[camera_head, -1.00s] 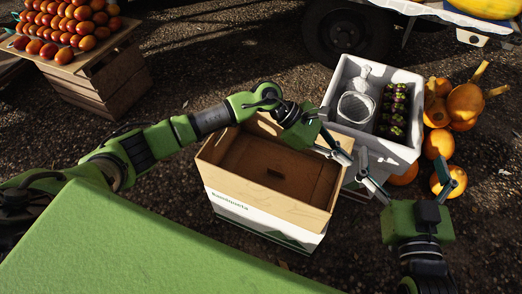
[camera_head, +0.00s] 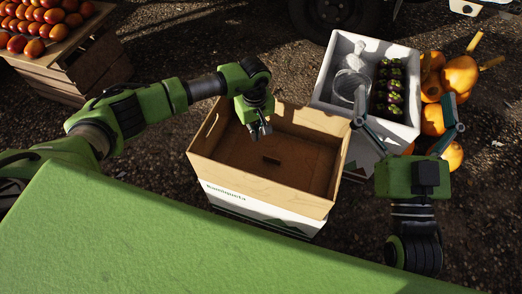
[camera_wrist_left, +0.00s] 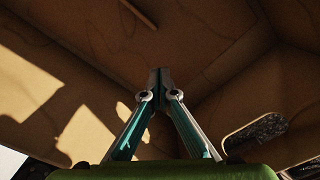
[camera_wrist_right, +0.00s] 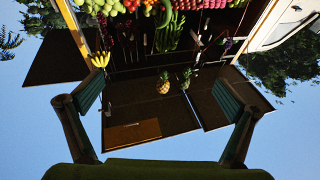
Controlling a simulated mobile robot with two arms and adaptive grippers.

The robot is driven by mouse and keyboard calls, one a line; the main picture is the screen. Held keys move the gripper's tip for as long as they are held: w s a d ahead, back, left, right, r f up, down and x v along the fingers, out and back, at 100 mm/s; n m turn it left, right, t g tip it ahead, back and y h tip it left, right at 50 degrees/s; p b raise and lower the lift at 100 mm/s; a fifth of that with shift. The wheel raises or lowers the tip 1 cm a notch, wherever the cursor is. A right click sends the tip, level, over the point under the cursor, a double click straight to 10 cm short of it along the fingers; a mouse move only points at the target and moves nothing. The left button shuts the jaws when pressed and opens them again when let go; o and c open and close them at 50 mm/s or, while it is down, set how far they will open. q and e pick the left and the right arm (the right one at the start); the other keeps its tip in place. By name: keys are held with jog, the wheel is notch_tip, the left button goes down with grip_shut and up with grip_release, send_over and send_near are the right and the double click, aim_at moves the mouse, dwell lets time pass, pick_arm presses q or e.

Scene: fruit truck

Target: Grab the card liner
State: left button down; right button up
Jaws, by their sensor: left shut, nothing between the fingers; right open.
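A brown card liner (camera_head: 245,163) with a dark slot appears to lie inside the open cardboard box (camera_head: 265,198). The box has a white printed lower front. My left gripper (camera_head: 262,132) points down into the back-left part of the box. In the left wrist view its fingertips (camera_wrist_left: 161,75) meet with nothing between them; a slot shows in the brown card (camera_wrist_left: 90,45) at the top, apart from the fingers. I cannot tell how far the tips are above the card. My right gripper (camera_head: 403,108) is open and empty, right of the box, with its fingers spread wide.
A white crate (camera_head: 326,88) with a clear container (camera_head: 352,87) and dark fruit (camera_head: 390,85) stands behind and right of the box. Orange squashes (camera_head: 460,75) lie beside it. A fruit stand (camera_head: 85,72) is at the far left. Gravel around the box's left is free.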

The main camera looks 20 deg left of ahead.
aim_at(268, 169)
pick_arm(q)
notch_tip(268, 169, down, 4)
jog(key=shift+f+b, duration=0.2)
jog(key=shift+b, duration=0.4)
jog(key=shift+s+d+r, duration=0.15)
jog(key=shift+s+d, duration=1.25)
jog(key=shift+s, duration=0.1)
pick_arm(e)
jog(key=s+r+t+y, duration=0.1)
jog(key=s+r+t, duration=0.3)
jog(key=r, duration=0.2)
jog(key=shift+r, duration=0.3)
jog(key=shift+d, duration=0.1)
pick_arm(q)
jog(key=shift+s+d+r, duration=0.1)
jog(key=shift+s+d, duration=0.05)
jog(key=shift+d, duration=0.05)
jog(key=s+d+p, duration=0.1)
jog(key=s+d, duration=0.2)
jog(key=shift+s, duration=0.1)
jog(key=shift+s+d, duration=0.15)
jog(key=shift+s, duration=0.1)
pick_arm(e)
jog(key=w+f+g, duration=0.3)
jog(key=w+f, duration=0.1)
jog(key=f, duration=0.2)
jog(key=shift+g+h, duration=0.3)
jog(key=shift+g, duration=0.1)
jog(key=shift+s, duration=0.1)
